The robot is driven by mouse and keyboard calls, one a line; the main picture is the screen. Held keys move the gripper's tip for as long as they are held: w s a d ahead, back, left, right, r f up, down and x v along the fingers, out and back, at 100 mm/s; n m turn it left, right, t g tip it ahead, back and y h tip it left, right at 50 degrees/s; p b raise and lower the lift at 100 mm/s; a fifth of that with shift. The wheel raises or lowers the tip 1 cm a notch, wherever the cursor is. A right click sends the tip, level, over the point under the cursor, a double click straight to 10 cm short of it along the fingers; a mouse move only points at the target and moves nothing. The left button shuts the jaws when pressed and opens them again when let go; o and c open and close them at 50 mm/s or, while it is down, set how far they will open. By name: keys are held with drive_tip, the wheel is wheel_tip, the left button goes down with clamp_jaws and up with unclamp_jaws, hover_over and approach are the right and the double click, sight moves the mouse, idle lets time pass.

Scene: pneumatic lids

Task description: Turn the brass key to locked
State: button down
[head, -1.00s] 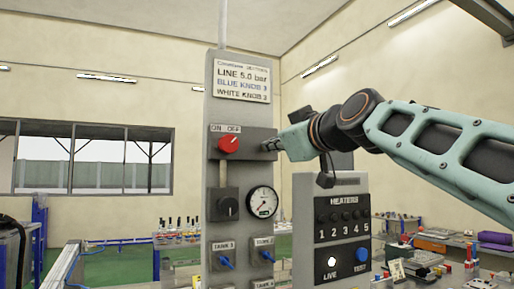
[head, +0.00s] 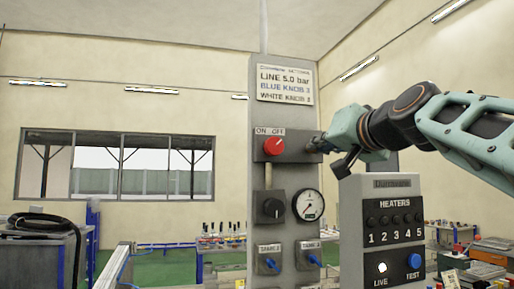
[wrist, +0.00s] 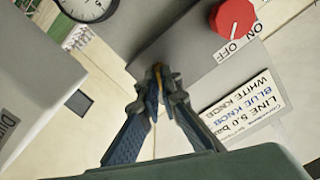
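The brass key (wrist: 157,69) shows as a small yellowish sliver between my fingertips in the wrist view; most of it is hidden by the fingers. It sits on the grey switch box of the tall panel, beside the red ON/OFF knob (head: 274,146), which also shows in the wrist view (wrist: 232,17). My gripper (wrist: 158,85) has its two blue-grey fingers drawn together around the key. In the head view my gripper (head: 313,145) reaches the right side of the box, and the key cannot be made out there. The key's exact angle cannot be told.
The tall grey panel (head: 258,220) carries a label plate (head: 285,84), a gauge (head: 308,205), a black knob (head: 270,209) and blue-handled valves. The heaters box (head: 392,186) stands close below my wrist at right. Open air lies left of the panel.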

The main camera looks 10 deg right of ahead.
drive_tip(key=shift+m, duration=1.8)
drive_tip(key=c, duration=2.2)
unclamp_jaws()
drive_tip(key=shift+w, duration=0.1)
drive_tip(key=shift+o, duration=0.2)
drive_tip(key=s, duration=1.2)
drive_tip(key=shift+d, duration=0.15)
